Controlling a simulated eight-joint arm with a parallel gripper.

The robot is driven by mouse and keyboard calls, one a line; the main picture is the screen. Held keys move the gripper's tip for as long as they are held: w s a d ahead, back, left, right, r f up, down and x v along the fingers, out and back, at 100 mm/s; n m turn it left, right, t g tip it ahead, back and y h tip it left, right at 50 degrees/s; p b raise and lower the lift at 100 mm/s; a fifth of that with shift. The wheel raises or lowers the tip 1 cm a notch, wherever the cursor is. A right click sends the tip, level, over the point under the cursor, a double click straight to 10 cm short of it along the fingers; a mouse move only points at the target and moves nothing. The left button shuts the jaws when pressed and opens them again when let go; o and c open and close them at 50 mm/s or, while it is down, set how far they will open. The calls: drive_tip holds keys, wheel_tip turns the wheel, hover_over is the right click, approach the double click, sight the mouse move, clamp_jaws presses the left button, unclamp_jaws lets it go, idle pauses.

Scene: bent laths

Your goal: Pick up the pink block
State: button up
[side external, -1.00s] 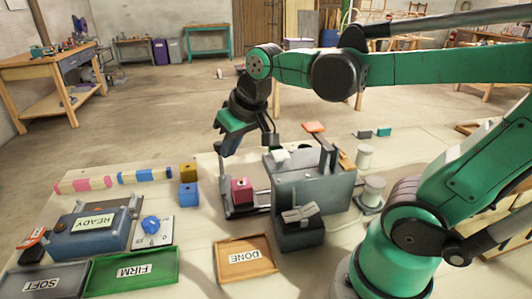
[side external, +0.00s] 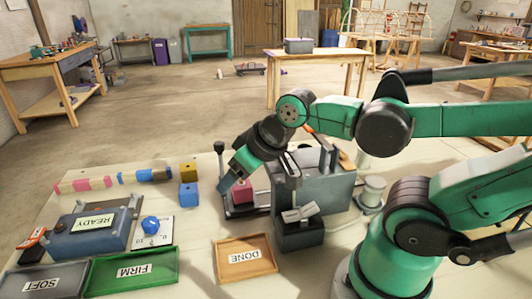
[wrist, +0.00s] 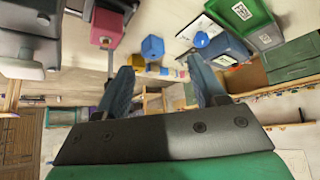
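The pink block (side external: 241,193) sits on the low dark metal stand (side external: 240,211) at the left of the grey machine. It also shows at the top left of the wrist view (wrist: 107,27). My gripper (side external: 235,168) is tilted and hangs just above and behind the block in the side view. Its near part overlaps the block's top edge there. In the wrist view, my gripper (wrist: 163,78) has its two blue fingers well apart with nothing between them. The block lies beyond the left finger, not between the fingers. Whether a finger touches it, I cannot tell.
The grey machine (side external: 325,185) with upright posts stands close at the right. A blue block (side external: 188,196) and a yellow block (side external: 188,172) stand at the left. The READY box (side external: 88,232), a blue knob (side external: 150,224) and the DONE tray (side external: 246,257) are in front.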

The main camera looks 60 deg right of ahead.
drive_tip(key=o, duration=0.3)
drive_tip(key=m+g, duration=0.7)
drive_tip(key=m, duration=0.1)
hover_over(241, 184)
wheel_tip(241, 184, down, 4)
drive_tip(key=shift+a+r, duration=0.15)
drive_tip(key=shift+d+f, duration=0.3)
drive_tip(key=shift+f, duration=2.8)
